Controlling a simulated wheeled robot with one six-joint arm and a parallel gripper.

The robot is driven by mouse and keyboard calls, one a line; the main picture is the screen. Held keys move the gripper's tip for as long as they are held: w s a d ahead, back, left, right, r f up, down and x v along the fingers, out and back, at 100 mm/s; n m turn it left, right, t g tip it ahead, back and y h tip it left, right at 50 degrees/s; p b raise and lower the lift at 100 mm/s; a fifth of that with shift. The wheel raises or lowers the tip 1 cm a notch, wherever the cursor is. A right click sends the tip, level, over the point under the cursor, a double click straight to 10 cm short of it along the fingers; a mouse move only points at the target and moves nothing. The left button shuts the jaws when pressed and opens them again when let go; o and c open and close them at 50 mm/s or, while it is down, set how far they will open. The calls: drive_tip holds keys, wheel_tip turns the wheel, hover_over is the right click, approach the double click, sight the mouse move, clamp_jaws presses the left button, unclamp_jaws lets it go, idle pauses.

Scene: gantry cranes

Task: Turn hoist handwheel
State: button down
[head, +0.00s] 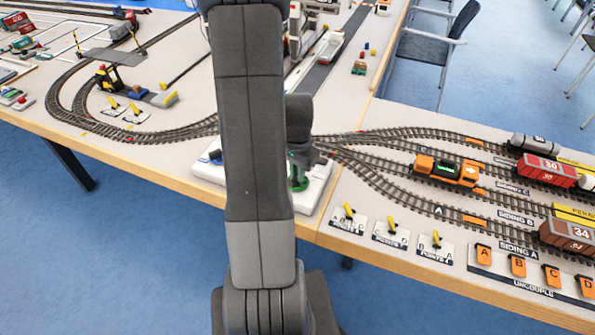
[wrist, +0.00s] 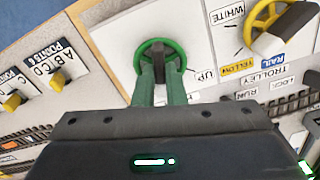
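The green hoist handwheel (wrist: 139,52) is on a white panel at the top middle of the wrist view, with a dark bar across its middle. A label reading UP is to its right. My gripper (wrist: 160,70) reaches to the wheel. Its two green fingers stand on either side of the dark bar, with no clear gap, and appear shut on it. In the head view, a little green of the wheel (head: 300,184) shows beside my arm; my arm hides most of the rest.
A yellow handwheel (wrist: 256,15) with TROLLEY labels is to the right. Yellow point levers (head: 349,210) and orange uncouple buttons (head: 518,265) line the table's front. An orange locomotive (head: 447,170) and wagons stand on the tracks. A chair (head: 430,50) is behind the table.

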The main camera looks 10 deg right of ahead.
drive_tip(key=shift+n, duration=0.3)
drive_tip(key=shift+n+b, duration=0.6)
drive_tip(key=shift+n, duration=0.6)
drive_tip(key=n+b, duration=0.1)
drive_tip(key=n, duration=0.2)
drive_tip(key=shift+n, duration=0.4)
drive_tip(key=n+b, duration=0.1)
drive_tip(key=n, duration=0.5)
drive_tip(key=shift+n, duration=0.4)
drive_tip(key=c, duration=1.5)
unclamp_jaws()
wheel_tip(320, 180, up, 14)
drive_tip(key=shift+f, duration=0.1)
